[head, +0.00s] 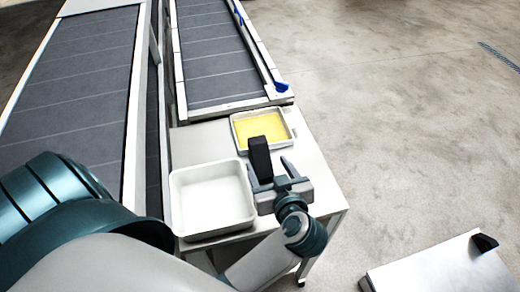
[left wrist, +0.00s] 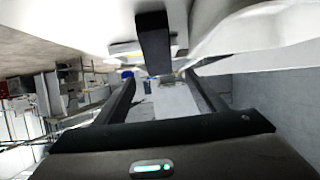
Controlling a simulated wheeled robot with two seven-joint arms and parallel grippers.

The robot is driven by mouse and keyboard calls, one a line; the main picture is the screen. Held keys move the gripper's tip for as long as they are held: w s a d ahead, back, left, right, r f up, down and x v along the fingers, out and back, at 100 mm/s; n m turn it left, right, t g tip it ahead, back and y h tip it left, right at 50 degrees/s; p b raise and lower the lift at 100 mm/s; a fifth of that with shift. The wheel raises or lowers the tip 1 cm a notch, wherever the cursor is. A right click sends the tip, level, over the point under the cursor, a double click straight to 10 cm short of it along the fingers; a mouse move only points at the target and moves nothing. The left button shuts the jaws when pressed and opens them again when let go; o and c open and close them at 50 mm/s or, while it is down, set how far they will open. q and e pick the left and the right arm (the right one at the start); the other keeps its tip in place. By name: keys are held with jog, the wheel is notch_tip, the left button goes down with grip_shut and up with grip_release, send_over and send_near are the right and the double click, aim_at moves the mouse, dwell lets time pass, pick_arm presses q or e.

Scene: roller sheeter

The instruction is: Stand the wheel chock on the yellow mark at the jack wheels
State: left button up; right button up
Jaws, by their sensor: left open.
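A dark upright block (head: 259,156), possibly the wheel chock, stands at the end table between the two trays. My left gripper (head: 268,165) is over the table's right part, its fingers spread around or just beside the block. In the left wrist view the block (left wrist: 153,42) hangs into the picture from the top, and its end lies between the fingertips (left wrist: 160,76) with gaps at both sides. I cannot tell whether a finger touches it. I cannot make out the jack wheels or a yellow floor mark. My right gripper is not in view.
An empty white tray (head: 212,200) is left of the gripper. A tray with a yellow filling (head: 262,128) is behind it. Both are on the white table (head: 312,165). Two grey belts (head: 85,60) run away behind. A pale flat-topped unit (head: 440,268) with a black piece (head: 485,242) stands lower right. Floor between is clear.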

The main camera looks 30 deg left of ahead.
aim_at(261, 156)
pick_arm(q)
jog(key=b+x, duration=0.1)
jog(key=x, duration=0.3)
jog(key=shift+f+b, duration=0.25)
jog(key=shift+b, duration=0.15)
jog(key=shift+w+a, duration=0.25)
jog(key=shift+a, duration=0.1)
jog(key=shift+w+a+f+b, duration=0.2)
jog(key=shift+w+f+b, duration=0.15)
jog(key=shift+b, duration=0.7)
jog(key=b+x, duration=0.1)
jog(key=b, duration=0.1)
jog(key=b+x, duration=0.2)
jog(key=shift+f, duration=0.35)
jog(key=shift+w+a+b, duration=0.3)
jog(key=shift+a+b, duration=0.05)
jog(key=shift+b, duration=0.2)
